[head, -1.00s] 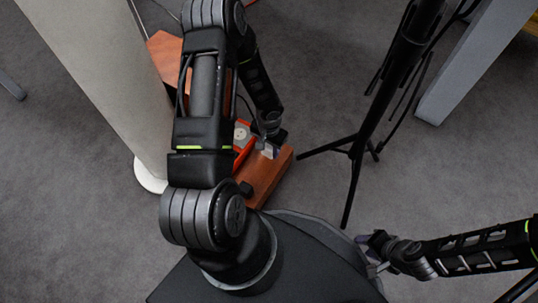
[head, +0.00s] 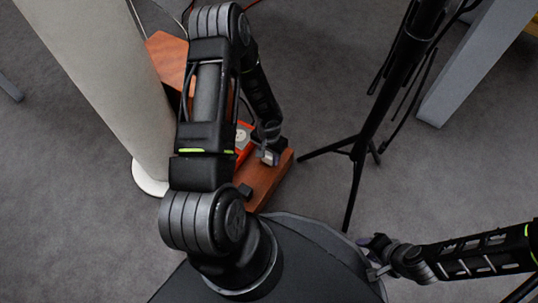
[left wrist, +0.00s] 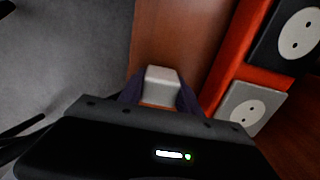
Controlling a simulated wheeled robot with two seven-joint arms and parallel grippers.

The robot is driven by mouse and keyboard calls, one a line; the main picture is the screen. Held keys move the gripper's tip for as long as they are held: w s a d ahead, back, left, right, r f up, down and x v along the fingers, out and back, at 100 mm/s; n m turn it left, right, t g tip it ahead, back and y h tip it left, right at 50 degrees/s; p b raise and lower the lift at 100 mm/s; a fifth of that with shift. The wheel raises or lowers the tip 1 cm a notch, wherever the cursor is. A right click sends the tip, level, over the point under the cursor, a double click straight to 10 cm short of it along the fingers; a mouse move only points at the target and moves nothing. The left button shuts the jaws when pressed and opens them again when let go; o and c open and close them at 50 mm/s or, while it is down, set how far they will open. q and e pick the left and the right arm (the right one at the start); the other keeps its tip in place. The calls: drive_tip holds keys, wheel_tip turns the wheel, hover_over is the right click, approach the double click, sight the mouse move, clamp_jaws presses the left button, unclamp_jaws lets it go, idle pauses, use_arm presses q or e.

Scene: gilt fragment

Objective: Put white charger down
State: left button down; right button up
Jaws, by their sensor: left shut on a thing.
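The white charger (left wrist: 160,86) is a small pale block between the fingers of my left gripper (left wrist: 160,98) in the left wrist view. The gripper is shut on it, over or just above a brown wooden surface (left wrist: 172,35). I cannot tell whether the charger touches the wood. In the head view my left gripper (head: 268,157) is at the right side of the wooden piece (head: 262,185), partly hidden by its own arm. My right gripper (head: 371,256) is at the lower right, away from the wood; its fingers are too small to judge.
An orange-red socket strip (left wrist: 238,50) with a white socket (left wrist: 245,108) and a black socket (left wrist: 298,35) lies right of the charger. A black tripod stand (head: 357,150) is to the right. A pale column (head: 105,85) stands left. Grey floor is open between stand and wood.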

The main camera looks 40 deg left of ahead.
sight(269, 153)
use_arm(q)
drive_tip(key=shift+f+b, duration=0.4)
drive_tip(key=shift+f, duration=0.1)
drive_tip(key=c, duration=0.8)
unclamp_jaws()
drive_tip(key=shift+c, duration=0.2)
drive_tip(key=shift+r, duration=0.1)
drive_tip(key=shift+r+p, duration=0.6)
drive_tip(key=shift+p, duration=0.2)
wheel_tip(269, 153, up, 12)
drive_tip(key=p, duration=0.5)
